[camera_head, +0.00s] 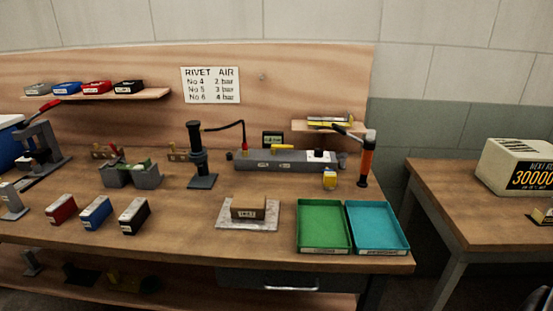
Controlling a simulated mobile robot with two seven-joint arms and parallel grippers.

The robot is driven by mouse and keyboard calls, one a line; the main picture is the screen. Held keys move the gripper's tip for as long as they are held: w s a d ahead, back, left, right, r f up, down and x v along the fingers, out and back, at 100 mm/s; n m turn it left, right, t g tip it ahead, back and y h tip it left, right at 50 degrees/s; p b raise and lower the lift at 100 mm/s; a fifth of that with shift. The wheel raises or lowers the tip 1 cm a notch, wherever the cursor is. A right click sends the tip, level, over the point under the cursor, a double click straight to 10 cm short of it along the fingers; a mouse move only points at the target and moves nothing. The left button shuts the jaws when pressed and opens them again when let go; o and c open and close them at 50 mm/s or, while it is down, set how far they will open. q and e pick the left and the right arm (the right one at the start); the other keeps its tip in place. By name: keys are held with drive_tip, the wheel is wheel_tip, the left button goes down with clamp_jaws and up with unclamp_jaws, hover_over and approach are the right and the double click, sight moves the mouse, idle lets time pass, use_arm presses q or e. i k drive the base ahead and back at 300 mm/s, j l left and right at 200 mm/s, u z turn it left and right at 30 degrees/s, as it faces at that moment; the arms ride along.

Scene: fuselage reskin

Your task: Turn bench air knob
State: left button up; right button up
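A grey air manifold bar (285,161) lies along the back of the wooden bench. A small green-lit gauge (272,139) stands behind it. A white block with a dark spot (318,155) sits near its right part, and a dark round fitting (341,159) is at its right end. Which of these is the air knob I cannot tell for sure. A red fitting (245,148) at the left end joins a black hose. Neither gripper is in view.
A rivet air sign (211,85) hangs behind. An orange-handled tool (367,160) stands right of the bar, with a yellow block (329,179) in front. Green (311,250) and teal trays (379,250) are at front right. A black stand (202,181) is left.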

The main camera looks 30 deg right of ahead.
sight(319, 153)
drive_tip(key=z, duration=1.4)
drive_tip(key=l+z, duration=0.2)
drive_tip(key=l, duration=0.1)
